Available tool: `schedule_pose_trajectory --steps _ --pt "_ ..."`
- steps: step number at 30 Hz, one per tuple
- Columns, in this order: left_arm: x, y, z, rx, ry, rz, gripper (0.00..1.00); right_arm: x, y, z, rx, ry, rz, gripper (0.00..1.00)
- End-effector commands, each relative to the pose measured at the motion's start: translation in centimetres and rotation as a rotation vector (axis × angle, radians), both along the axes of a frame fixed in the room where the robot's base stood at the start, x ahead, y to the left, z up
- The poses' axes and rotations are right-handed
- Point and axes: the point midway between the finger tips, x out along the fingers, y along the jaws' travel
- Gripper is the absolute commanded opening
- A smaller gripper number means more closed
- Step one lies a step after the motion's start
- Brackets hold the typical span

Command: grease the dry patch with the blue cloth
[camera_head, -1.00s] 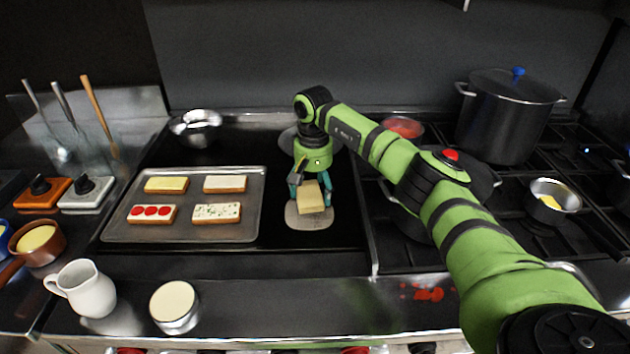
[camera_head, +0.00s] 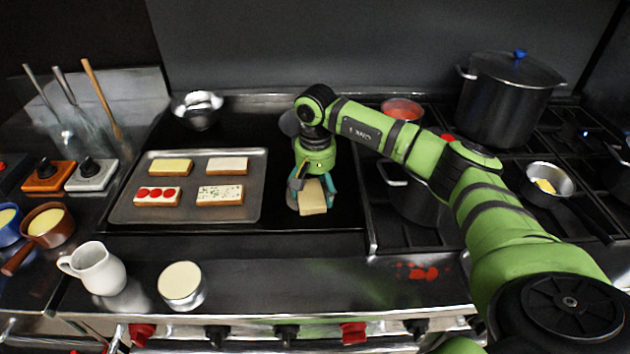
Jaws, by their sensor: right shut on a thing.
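My right gripper (camera_head: 312,192) reaches down over the dark griddle plate (camera_head: 290,225), right of the baking tray. Its teal fingers are shut on a pale tan block (camera_head: 313,198), which is low at the plate; I cannot tell whether it touches. No dry patch shows around the block now; the gripper and block may hide part of the surface. I see no blue cloth anywhere in view. My left gripper is not in view.
A tray (camera_head: 245,212) with several topped bread slices lies left of the gripper. A white jug (camera_head: 97,270) and a cream-filled tin (camera_head: 182,287) stand at the front. A black pot (camera_head: 505,105) is on the right. Red spots (camera_head: 415,272) mark the front ledge.

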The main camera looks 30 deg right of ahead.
Motion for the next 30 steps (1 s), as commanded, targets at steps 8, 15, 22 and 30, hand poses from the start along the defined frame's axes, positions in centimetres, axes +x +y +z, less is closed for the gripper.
schedule_pose_trajectory --steps 8,15,22,30 --pt "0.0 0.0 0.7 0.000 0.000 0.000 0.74 -2.2 1.2 -0.2 -0.002 0.011 0.005 0.55" --pt "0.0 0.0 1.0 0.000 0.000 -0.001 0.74 -3.4 2.0 -0.2 -0.001 0.010 0.003 0.55" --pt "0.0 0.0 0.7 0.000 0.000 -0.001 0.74 -2.9 2.8 -0.1 0.001 0.007 0.004 0.55" --pt "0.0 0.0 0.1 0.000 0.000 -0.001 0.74 -2.0 3.5 0.0 -0.001 0.005 0.001 0.55"
